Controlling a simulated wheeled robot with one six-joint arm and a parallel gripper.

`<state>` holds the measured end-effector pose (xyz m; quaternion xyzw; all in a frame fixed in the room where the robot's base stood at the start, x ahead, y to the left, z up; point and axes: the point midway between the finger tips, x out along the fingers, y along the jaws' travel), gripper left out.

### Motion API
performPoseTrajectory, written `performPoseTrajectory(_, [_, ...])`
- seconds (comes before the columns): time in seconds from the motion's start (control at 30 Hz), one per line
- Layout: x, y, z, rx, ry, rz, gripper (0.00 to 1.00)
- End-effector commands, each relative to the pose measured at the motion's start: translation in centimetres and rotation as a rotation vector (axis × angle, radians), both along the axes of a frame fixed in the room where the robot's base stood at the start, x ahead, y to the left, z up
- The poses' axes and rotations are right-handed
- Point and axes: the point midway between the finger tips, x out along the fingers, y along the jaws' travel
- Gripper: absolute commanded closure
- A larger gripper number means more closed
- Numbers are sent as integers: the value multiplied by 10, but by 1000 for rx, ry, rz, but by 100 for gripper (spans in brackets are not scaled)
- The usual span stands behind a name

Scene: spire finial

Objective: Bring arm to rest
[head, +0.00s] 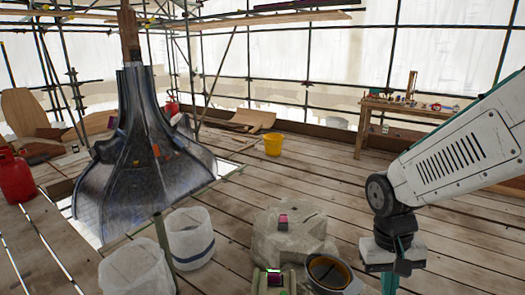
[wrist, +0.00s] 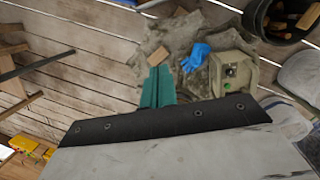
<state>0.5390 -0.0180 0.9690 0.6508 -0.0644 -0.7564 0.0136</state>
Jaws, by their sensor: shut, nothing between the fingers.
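My arm comes in from the right in the head view, with its white forearm across the right side. My gripper (head: 391,284) points down near the bottom edge, over the plank floor and to the right of the dark bucket. In the wrist view the teal fingers of my gripper (wrist: 157,88) are together, with nothing seen between them. The dark metal-clad spire (head: 140,150) with a wooden post on top stands at the left, apart from my arm.
A sheet-covered block (head: 285,235), a dark bucket (head: 328,272) and a greenish box (head: 262,285) stand left of my gripper. A blue glove (wrist: 195,57) lies near the box. A workbench (head: 405,108) stands behind my arm. Planks around the yellow bucket (head: 273,146) are mostly clear.

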Motion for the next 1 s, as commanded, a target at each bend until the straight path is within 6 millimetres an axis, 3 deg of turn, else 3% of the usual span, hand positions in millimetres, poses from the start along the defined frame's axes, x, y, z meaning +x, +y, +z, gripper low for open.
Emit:
performPoseTrajectory(0.1, [-35,-4,38,39,7,66,100])
performPoseTrajectory(0.3, [-88,-7,85,95,-31,124,100])
performPoseTrajectory(0.4, [-105,-8,101,107,-94,106,100])
performPoseTrajectory(0.63, [-118,-12,126,106,-240,84,100])
performPoseTrajectory(1.0, [-118,-12,126,106,-240,84,100])
